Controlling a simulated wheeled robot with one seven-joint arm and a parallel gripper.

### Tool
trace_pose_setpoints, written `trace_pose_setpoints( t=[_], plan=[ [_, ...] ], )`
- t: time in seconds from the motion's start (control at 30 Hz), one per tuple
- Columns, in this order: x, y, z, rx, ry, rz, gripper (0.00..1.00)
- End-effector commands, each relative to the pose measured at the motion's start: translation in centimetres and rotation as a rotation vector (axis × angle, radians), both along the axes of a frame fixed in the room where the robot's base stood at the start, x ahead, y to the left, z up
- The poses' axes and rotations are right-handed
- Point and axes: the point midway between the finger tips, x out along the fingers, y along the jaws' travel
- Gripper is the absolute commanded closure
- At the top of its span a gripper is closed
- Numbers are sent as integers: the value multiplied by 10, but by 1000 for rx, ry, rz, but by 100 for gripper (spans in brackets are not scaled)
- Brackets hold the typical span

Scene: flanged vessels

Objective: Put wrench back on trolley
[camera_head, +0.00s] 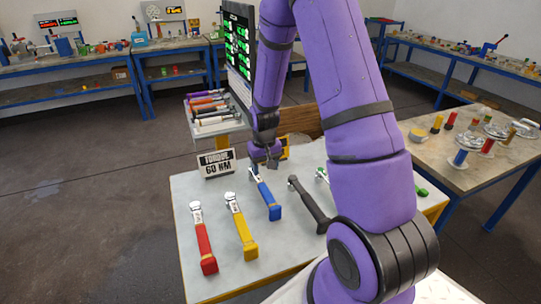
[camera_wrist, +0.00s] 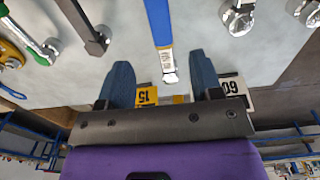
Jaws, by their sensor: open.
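A blue-handled wrench (camera_head: 265,198) lies on the pale-topped table (camera_head: 190,185), its silver head toward the far side. My gripper (camera_head: 265,160) is over that head, with its fingers apart. In the wrist view the blue wrench (camera_wrist: 166,45) shows between the two open fingers of my gripper (camera_wrist: 163,78), and nothing is clamped. A red wrench (camera_head: 204,240) and a yellow wrench (camera_head: 241,227) lie to its left. A dark grey wrench (camera_head: 310,203) lies to its right. A green-handled wrench (camera_wrist: 22,38) is partly hidden by my arm in the head view.
A sign reading "TORQUE 60 NM" (camera_head: 217,163) stands at the table's far left edge. Behind it, a stand (camera_head: 222,127) holds several tools beside a dark screen (camera_head: 239,55). A side table (camera_head: 440,165) with flanged parts is at right. Floor at left is clear.

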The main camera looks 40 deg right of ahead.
Motion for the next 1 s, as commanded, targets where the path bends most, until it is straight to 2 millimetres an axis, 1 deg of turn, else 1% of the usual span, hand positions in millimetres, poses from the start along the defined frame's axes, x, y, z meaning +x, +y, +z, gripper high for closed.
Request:
trace_pose_setpoints(
  t=[0.17, 0.3, 0.47, 0.5, 0.7, 0.87, 1.0],
  plan=[
    [1, 9, 39, -11, -35, 20, 40],
    [-4, 20, 81, -21, -71, 42, 40],
    [-14, 33, 126, -32, -110, 66, 40],
    [-17, 36, 137, -34, -121, 73, 40],
    [-38, 53, 188, -44, -171, 103, 40],
    [-60, 67, 225, -51, -211, 127, 40],
    [-82, 78, 254, -56, -247, 148, 40]
  ],
)
